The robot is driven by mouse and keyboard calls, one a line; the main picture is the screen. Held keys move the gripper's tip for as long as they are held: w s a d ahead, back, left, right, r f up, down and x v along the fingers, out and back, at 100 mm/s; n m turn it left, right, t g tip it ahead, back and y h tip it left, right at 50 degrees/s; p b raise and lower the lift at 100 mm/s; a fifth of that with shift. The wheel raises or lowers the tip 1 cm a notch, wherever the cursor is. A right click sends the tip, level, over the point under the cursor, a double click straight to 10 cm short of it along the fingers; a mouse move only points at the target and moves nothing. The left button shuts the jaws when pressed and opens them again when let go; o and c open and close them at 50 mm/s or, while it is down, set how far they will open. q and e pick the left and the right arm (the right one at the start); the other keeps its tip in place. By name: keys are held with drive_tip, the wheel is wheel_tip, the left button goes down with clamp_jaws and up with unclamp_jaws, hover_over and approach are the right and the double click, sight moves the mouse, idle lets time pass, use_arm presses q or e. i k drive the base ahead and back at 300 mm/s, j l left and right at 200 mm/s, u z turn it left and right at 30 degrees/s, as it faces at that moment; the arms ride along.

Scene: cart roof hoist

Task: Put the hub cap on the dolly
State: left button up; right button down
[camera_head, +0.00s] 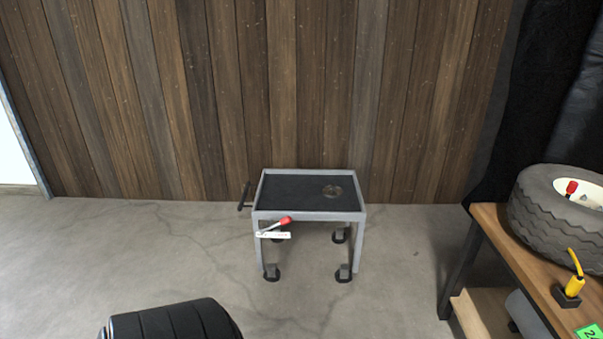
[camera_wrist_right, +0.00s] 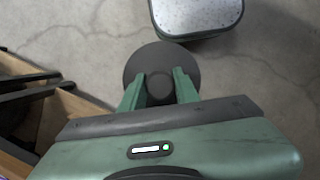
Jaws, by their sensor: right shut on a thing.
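The dolly (camera_head: 310,215) is a small grey cart on black casters with a dark, rimmed top, standing near the wooden wall in the middle of the head view. In the right wrist view my right gripper (camera_wrist_right: 160,88) is shut on the central knob of a round dark disc, which looks like the hub cap (camera_wrist_right: 139,70). It is held above the concrete floor. Neither this gripper nor the held disc shows in the head view. My left gripper is not in view.
A wooden bench (camera_head: 493,221) at right bears a tyre (camera_head: 540,215) and a yellow-handled item (camera_head: 574,285). Open floor surrounds the dolly.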

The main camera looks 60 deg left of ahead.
sight(285, 193)
drive_tip(key=j+u, duration=0.25)
drive_tip(key=u, duration=0.15)
drive_tip(key=i+j+u, duration=0.15)
drive_tip(key=u, duration=0.25)
drive_tip(key=i+j+u, duration=0.15)
drive_tip(key=u, duration=0.25)
drive_tip(key=i+j+u, duration=0.2)
drive_tip(key=i+j, duration=0.35)
drive_tip(key=i+j+u, duration=0.2)
drive_tip(key=i+j, duration=0.25)
drive_tip(key=i+j+u, duration=0.25)
drive_tip(key=i, duration=0.45)
drive_tip(key=i+j, duration=0.45)
drive_tip(key=i, duration=0.25)
